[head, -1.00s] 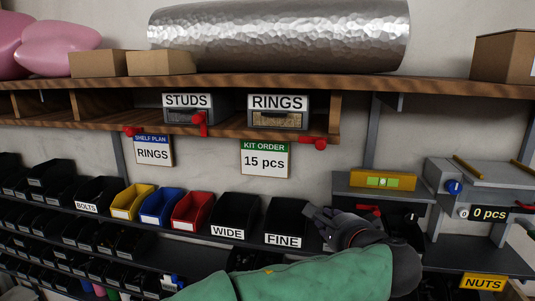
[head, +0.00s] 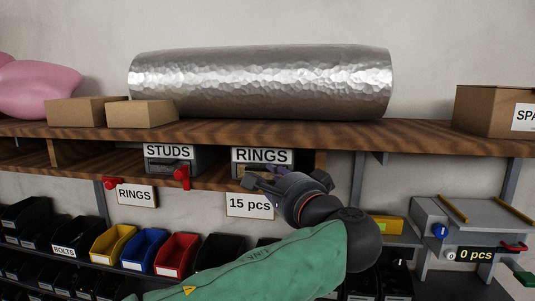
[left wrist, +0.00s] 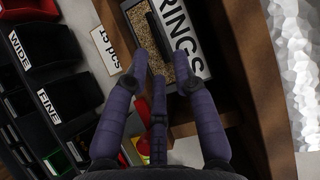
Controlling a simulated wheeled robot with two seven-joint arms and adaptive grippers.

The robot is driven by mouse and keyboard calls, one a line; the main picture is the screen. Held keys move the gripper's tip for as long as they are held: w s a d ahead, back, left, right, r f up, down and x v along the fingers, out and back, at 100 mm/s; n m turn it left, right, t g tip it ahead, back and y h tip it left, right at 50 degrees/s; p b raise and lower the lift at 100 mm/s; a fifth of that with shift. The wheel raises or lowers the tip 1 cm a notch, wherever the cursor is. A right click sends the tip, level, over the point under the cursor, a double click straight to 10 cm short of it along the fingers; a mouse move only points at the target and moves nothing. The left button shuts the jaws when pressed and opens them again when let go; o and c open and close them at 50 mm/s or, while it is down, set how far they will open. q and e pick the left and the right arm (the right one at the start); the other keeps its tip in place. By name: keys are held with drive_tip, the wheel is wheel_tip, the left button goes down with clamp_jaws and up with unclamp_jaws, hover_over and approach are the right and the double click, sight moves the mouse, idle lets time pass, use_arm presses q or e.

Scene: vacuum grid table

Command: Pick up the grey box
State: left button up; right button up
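Two grey boxes sit in the cubbies under the wooden shelf: one labelled STUDS (head: 168,152) and one labelled RINGS (head: 262,157). The frames do not show which one the task means. My left gripper (head: 282,183) is just in front of and below the RINGS box, hiding its lower front. In the left wrist view, the RINGS box (left wrist: 197,42) is full of small tan pieces. The dark fingers of my left gripper (left wrist: 160,68) are spread apart and point at it with nothing between them; contact cannot be told. My right gripper is not in view.
A wooden shelf (head: 430,136) overhangs the boxes, carrying cartons (head: 88,111) and a large metal roll (head: 262,85). Red knobs (head: 181,173) stick out below the cubbies. Coloured bins (head: 145,247) stand below. A grey counting machine (head: 460,228) stands right.

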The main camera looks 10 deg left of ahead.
sight(264, 168)
use_arm(q)
drive_tip(key=p+x, duration=0.2)
drive_tip(key=x, duration=0.3)
drive_tip(key=shift+w, duration=0.1)
clamp_jaws()
